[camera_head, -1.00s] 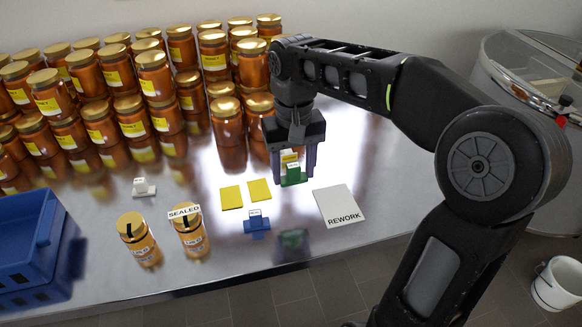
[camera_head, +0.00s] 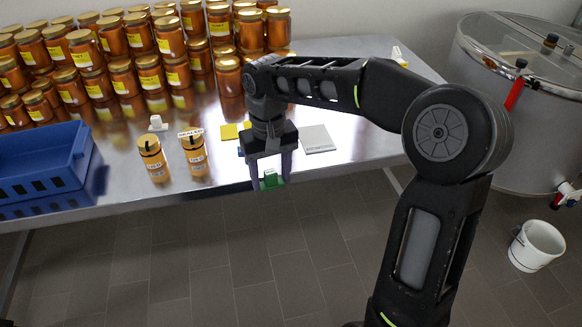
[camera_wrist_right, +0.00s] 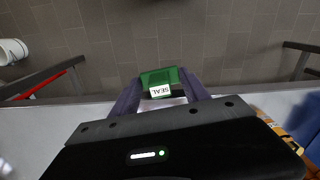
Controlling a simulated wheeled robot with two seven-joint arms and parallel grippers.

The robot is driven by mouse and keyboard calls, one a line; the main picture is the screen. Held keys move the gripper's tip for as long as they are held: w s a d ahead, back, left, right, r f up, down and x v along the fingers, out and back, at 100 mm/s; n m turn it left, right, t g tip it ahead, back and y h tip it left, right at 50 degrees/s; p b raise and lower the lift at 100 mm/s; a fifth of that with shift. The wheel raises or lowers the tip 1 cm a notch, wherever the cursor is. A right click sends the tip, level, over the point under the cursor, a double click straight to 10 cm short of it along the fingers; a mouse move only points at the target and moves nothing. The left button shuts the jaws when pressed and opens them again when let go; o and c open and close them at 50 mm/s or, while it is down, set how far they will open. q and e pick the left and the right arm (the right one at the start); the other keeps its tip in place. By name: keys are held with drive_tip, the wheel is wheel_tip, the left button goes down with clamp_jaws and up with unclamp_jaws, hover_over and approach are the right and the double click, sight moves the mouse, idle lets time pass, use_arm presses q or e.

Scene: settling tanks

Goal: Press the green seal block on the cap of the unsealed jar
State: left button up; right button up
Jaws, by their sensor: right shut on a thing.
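My right gripper (camera_head: 270,183) is shut on the green seal block (camera_head: 270,180), held beyond the table's front edge with floor behind it in the picture. In the right wrist view the green block (camera_wrist_right: 158,78), with a white SEAL label, sits between the fingertips. Two honey jars with gold caps stand near the front edge, left of the gripper: a left jar (camera_head: 154,160) and a right jar (camera_head: 196,158). A white SEALED sign (camera_head: 190,132) shows at the right jar's cap. Dark strips show on both jars' caps. My left gripper is not in view.
Rows of stacked honey jars (camera_head: 125,75) fill the table's back left. A blue crate (camera_head: 45,165) stands at the left. A white block (camera_head: 157,123), yellow pads (camera_head: 229,132) and the REWORK card (camera_head: 317,138) lie on the steel table (camera_head: 120,190). A metal tank (camera_head: 520,110) is at right.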

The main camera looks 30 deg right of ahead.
drive_tip(key=w+a+f+n, duration=0.2)
drive_tip(key=w+a+f, duration=0.2)
drive_tip(key=a+f, duration=0.3)
drive_tip(key=shift+w+a, duration=0.35)
drive_tip(key=shift+a, duration=0.05)
drive_tip(key=shift+f, duration=0.1)
